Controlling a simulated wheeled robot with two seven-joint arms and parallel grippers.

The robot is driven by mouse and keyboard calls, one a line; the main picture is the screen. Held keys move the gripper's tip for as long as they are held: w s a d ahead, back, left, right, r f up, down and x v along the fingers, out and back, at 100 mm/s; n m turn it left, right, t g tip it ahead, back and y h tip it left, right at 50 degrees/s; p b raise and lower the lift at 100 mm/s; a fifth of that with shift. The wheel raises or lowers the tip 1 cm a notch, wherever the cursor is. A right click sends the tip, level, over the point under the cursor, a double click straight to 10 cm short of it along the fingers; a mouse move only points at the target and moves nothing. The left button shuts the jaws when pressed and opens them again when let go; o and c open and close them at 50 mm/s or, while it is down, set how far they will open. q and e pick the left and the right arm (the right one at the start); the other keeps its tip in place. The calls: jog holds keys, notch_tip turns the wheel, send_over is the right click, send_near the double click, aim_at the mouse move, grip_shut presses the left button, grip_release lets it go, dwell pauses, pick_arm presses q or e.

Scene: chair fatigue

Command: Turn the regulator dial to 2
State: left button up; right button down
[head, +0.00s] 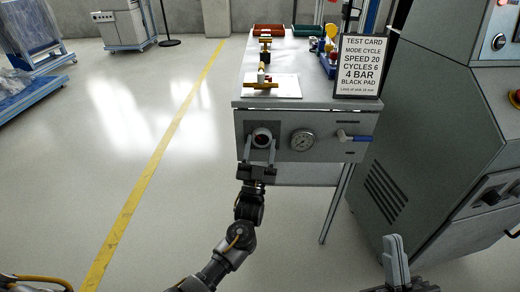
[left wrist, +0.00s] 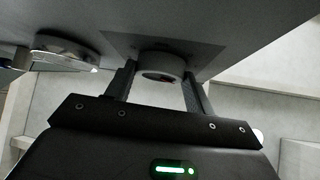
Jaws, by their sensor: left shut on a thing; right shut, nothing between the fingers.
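In the left wrist view the dial (left wrist: 160,66) sits between the two fingers (left wrist: 158,88) against the grey panel. The number it points to cannot be read. My right gripper (head: 396,255) is shut and empty at the lower right, away from the panel.
A round pressure gauge (head: 302,140) and a blue-handled valve (head: 356,138) are right of the dial. A test card (head: 358,66) stands on the table (head: 310,102), reading speed 20, cycles 6, 4 bar, black pad. A large grey machine (head: 425,125) stands at right.

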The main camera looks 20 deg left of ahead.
pick_arm(q)
jog(key=shift+f, duration=0.1)
dwell(0.3)
jog(key=o, duration=1)
jog(key=shift+c, duration=0.2)
jog(key=shift+s, duration=0.1)
jog(key=v, duration=1)
jog(key=shift+s+f, duration=0.2)
pick_arm(e)
jog(key=shift+w+a+f+g, duration=0.1)
jog(key=shift+a+f+g, duration=0.15)
jog(key=shift+g, duration=0.15)
